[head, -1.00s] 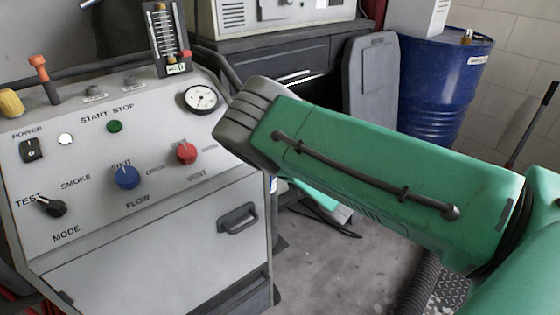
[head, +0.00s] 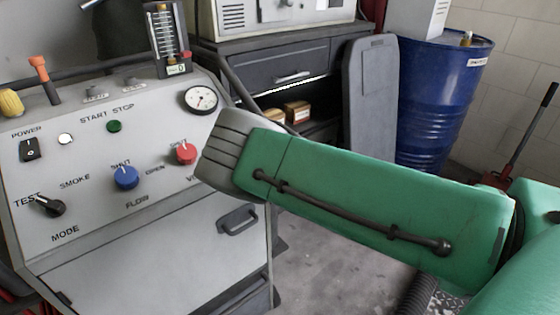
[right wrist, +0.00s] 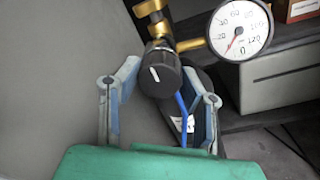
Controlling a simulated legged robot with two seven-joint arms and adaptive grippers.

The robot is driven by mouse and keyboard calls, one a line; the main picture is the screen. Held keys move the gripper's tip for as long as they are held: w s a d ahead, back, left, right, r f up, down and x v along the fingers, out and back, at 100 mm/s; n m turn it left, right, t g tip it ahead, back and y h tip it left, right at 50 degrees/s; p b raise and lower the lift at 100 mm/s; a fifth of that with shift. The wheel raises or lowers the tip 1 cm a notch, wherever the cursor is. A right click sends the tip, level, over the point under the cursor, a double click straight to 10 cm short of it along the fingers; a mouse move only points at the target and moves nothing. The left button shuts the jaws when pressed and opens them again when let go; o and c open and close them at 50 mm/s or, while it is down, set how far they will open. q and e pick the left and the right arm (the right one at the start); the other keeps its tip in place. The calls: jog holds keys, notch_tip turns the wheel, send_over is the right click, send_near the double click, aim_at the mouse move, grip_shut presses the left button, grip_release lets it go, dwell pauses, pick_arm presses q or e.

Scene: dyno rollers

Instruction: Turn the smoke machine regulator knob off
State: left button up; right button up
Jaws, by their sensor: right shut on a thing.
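The smoke machine (head: 150,235) is a grey cabinet with a sloped control panel in the head view. In the right wrist view, a black regulator knob (right wrist: 160,74) with a white mark sits below brass fittings (right wrist: 158,22), beside a round white gauge (right wrist: 240,30). My right gripper (right wrist: 160,88) is shut on this knob, one finger on each side of it. In the head view my green right forearm reaches to the machine's right side, and its gripper and the regulator are hidden there. My left gripper is not in view.
The panel carries a blue knob (head: 125,177), a red knob (head: 184,153), a black mode switch (head: 48,206) and a pressure gauge (head: 200,99). A dark tool cabinet (head: 285,80) and a blue drum (head: 440,95) stand behind. Some grey floor is open below my right arm.

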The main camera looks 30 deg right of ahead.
jog(key=shift+s+a+f, duration=0.1)
jog(key=shift+s+f, duration=0.05)
jog(key=shift+f, duration=0.25)
jog(key=o, duration=1.1)
jog(key=shift+o, duration=0.2)
jog(key=shift+r, duration=0.1)
jog(key=shift+r, duration=0.1)
jog(key=s+d, duration=0.1)
jog(key=s, duration=0.6)
jog(key=shift+s, duration=0.1)
